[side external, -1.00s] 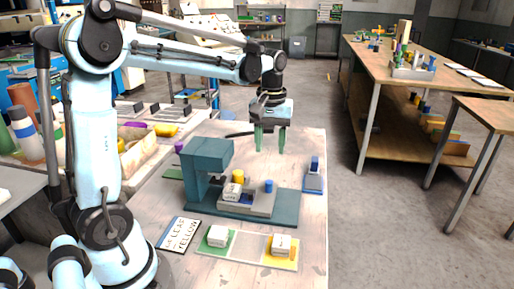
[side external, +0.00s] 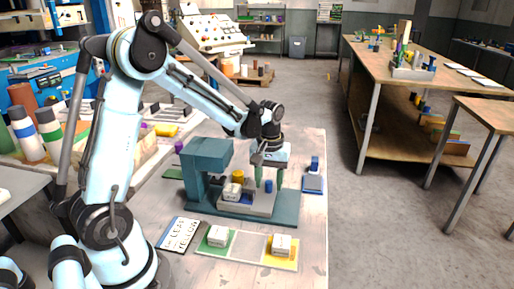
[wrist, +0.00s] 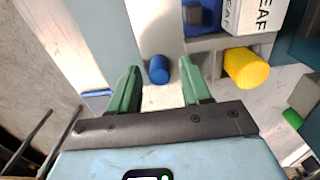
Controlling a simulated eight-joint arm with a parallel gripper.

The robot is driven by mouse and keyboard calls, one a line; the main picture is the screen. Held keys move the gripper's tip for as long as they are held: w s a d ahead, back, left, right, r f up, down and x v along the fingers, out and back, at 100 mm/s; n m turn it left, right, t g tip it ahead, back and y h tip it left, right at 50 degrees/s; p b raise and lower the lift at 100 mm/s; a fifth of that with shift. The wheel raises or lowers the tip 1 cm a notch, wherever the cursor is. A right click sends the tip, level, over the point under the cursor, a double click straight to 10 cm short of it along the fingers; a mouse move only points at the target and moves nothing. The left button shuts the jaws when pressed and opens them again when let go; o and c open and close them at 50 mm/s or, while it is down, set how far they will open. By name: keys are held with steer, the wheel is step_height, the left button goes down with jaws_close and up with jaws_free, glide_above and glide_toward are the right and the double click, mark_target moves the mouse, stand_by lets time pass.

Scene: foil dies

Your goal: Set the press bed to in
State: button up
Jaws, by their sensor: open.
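The teal press (side external: 207,158) stands on its base plate on the table. Its grey bed (side external: 263,207) sits out to the right of the press head. A blue post (side external: 268,186) stands on the bed's right part; it also shows in the wrist view (wrist: 159,69). My gripper (side external: 268,182) is open and points down over the bed's right part, one finger on each side of the blue post. I cannot tell whether the fingers touch it. A white block (side external: 232,191) marked LEAF (wrist: 250,15) lies on the bed's left, by a blue recess. A yellow cylinder (wrist: 246,68) is beside it.
A card (side external: 179,234) reading LEAF YELLOW lies in front. Two white blocks lie on a green pad (side external: 209,248) and a yellow pad (side external: 273,262). A blue pad (side external: 313,185) with a blue piece lies right of the press. The table's front right is clear.

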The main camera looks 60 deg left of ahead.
jaws_close()
stand_by(0.3)
steer(key=shift+s+a, duration=1.5)
steer(key=shift+a, duration=0.1)
jaws_free()
steer(key=shift+d, duration=0.1)
step_height(320, 180, up, 12)
steer(key=shift+d, duration=0.1)
